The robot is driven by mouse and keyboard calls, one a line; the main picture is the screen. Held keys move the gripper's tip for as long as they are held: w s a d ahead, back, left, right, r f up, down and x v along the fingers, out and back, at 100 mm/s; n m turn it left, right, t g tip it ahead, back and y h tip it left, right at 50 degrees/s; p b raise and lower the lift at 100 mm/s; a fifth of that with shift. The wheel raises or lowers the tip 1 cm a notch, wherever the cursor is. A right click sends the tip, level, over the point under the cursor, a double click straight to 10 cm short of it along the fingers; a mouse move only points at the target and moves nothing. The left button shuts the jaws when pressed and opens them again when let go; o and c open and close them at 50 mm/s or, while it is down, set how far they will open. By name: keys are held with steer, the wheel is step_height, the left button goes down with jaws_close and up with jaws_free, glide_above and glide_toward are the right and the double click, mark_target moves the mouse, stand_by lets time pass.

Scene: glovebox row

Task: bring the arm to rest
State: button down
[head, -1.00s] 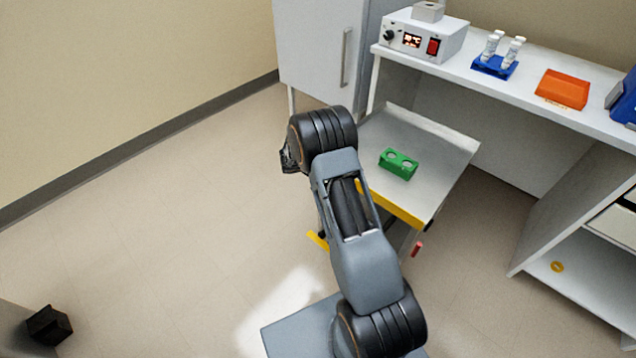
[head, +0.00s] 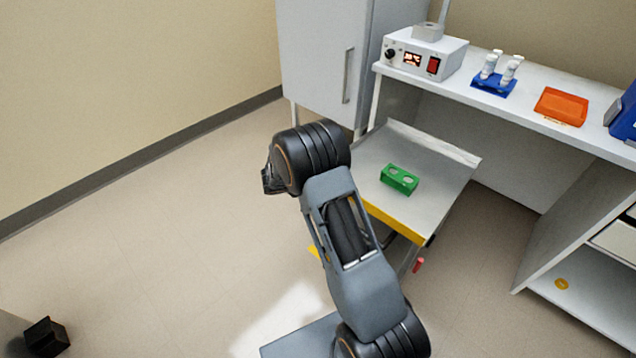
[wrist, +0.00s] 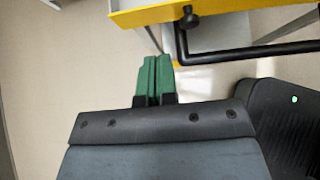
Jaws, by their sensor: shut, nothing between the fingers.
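My gripper shows in the wrist view (wrist: 154,78) with its two green fingers together and nothing between them. It points out over bare floor, just below the yellow edge (wrist: 200,14) of a cart in that picture. In the head view my arm is raised and bent in front of the cart (head: 440,205), to its left. Only a dark bit of the wrist end shows there, at the left of the arm's upper joint; the fingers are hidden.
On the cart stands a green block with two round holes (head: 399,179). The bench (head: 545,125) behind holds a white control box (head: 420,55), a blue rack with white-capped vials (head: 493,85) and an orange tray (head: 561,106). A black box (head: 46,336) is at lower left. The left floor is clear.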

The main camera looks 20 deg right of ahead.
steer(key=s+a+r+m+g+y+p, duration=0.2)
steer(key=s+a+r+m, duration=0.1)
steer(key=s+r+m, duration=0.3)
steer(key=s+a+r+m+g+y+p, duration=0.2)
steer(key=s+a+r+m, duration=0.1)
steer(key=s+m, duration=0.45)
steer(key=s+a+r+m+t+y+p, duration=0.2)
steer(key=s+r+m+p, duration=0.2)
steer(key=r, duration=0.8)
steer(key=s+a+r+m+t+y+p, duration=0.1)
steer(key=s+a+r+m+y+p, duration=0.1)
steer(key=s+r+m+p, duration=0.3)
steer(key=s+r+y+p, duration=0.1)
steer(key=s+r, duration=0.3)
steer(key=r, duration=0.3)
steer(key=shift+s+a+t+y, duration=0.2)
steer(key=shift+t+y, duration=0.1)
steer(key=shift+t, duration=0.1)
steer(key=shift+d, duration=0.1)
